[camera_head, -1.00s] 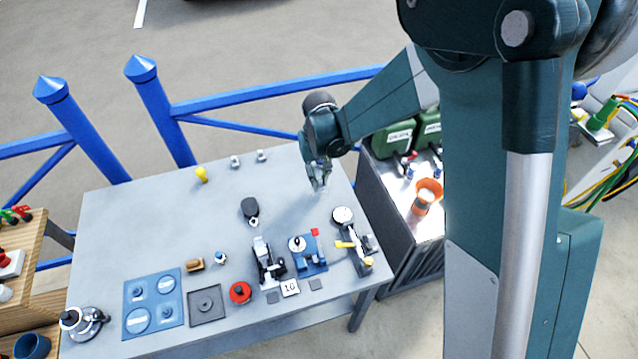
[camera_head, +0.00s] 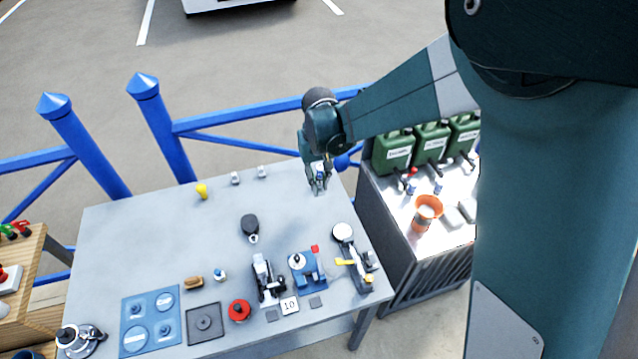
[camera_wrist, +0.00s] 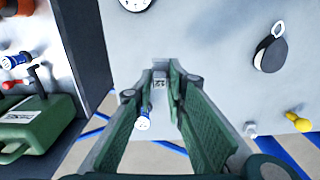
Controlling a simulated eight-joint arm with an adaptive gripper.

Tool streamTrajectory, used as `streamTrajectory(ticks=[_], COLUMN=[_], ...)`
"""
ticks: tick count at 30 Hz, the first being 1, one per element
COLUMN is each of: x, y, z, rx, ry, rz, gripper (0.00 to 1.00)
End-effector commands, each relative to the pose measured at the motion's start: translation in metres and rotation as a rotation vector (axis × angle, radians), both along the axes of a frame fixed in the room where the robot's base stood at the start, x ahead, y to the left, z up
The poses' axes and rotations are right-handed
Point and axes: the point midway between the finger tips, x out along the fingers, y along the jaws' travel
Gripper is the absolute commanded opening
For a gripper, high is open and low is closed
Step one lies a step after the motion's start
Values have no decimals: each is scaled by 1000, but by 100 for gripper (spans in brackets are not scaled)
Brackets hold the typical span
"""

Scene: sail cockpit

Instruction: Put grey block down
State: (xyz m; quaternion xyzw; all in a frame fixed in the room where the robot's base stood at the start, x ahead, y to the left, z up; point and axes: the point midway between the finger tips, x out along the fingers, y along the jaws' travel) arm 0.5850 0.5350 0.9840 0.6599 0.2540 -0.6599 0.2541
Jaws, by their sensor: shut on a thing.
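My gripper (camera_head: 319,188) is over the back right part of the grey table (camera_head: 150,235), close to its right edge. In the wrist view, my gripper (camera_wrist: 160,78) has its two green fingers shut on a small grey block (camera_wrist: 159,84) with a dark printed mark on its face. The block is at the fingertips, mostly hidden by them. The head view is too small to tell whether the block touches the tabletop.
Two small grey-white pieces (camera_head: 235,178) and a yellow knob-like piece (camera_head: 202,191) stand left of my gripper. A black tag-like object (camera_head: 250,227) lies nearer the middle. Green canisters (camera_head: 393,150) and an orange cup (camera_head: 427,212) stand on the right-hand bench.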

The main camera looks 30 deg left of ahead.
Motion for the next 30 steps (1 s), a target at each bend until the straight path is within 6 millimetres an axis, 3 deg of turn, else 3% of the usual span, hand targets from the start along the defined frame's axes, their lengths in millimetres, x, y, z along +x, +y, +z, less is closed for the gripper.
streamTrajectory(ticks=[11,17,23,30], x=[2,12,32,62], y=[2,17,48,99], z=[0,0,2,3], rx=[0,0,0,0], ry=[0,0,0,0], rz=[0,3,9,21], gripper=[4,4,4,4])
